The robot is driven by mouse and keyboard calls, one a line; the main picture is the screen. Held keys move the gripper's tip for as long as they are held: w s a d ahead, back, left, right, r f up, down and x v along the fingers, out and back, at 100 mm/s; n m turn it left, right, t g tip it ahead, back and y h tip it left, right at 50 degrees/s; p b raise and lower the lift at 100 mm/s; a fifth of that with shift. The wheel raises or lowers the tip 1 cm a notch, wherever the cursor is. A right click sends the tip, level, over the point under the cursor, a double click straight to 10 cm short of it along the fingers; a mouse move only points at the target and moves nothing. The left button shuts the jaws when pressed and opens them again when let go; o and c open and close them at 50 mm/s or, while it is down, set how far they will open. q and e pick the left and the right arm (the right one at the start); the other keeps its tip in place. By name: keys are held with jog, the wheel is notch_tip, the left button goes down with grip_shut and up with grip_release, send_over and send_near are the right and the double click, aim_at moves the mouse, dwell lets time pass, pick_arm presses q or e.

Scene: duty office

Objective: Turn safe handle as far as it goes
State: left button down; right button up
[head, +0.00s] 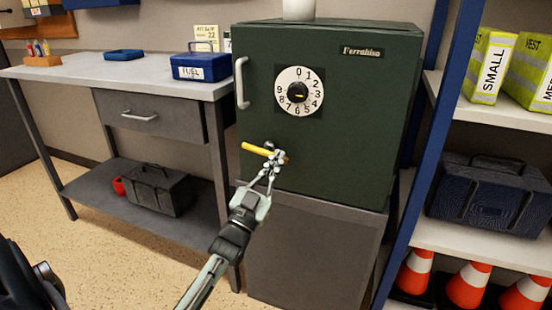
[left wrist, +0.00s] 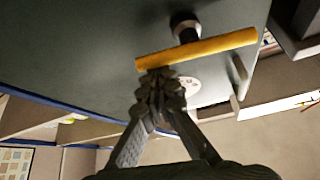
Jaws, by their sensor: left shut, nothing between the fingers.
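The dark green safe (head: 340,130) stands on a grey base in the middle of the head view. In the left wrist view the handle (left wrist: 205,47) is a yellow bar in front of the black hub (left wrist: 185,27). My left gripper (head: 275,160) is shut and empty, its fingertips at the handle near the hub. In the left wrist view the fingertips (left wrist: 158,80) are at the bar's left part; I cannot tell whether they touch. My right gripper is not in view.
A workbench (head: 70,72) with a blue FUEL box (head: 200,68) stands left of the safe. A blue-framed shelf with vests, a dark bag (head: 485,195) and orange cones (head: 468,285) stands right. A grey bar handle (head: 242,83) is on the safe's upper left. Open floor lies front left.

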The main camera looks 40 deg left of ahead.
pick_arm(q)
jog(key=shift+s+a+f+m+g+h+p, duration=0.2)
jog(key=shift+f+m+g+h+p, duration=0.7)
jog(key=shift+m, duration=1.35)
jog(key=shift+w+a+f+m+g+h+p, duration=0.15)
jog(key=shift+a+m+g+h+p, duration=0.2)
jog(key=shift+m+h, duration=1.5)
jog(key=shift+s+a+f+m+g+h+p, duration=0.15)
jog(key=shift+f+m+g+h+p, duration=0.5)
jog(key=shift+m, duration=1.95)
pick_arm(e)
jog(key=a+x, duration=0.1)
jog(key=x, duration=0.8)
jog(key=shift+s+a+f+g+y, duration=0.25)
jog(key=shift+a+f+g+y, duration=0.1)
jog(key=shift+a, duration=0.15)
pick_arm(q)
jog(key=shift+r, duration=0.2)
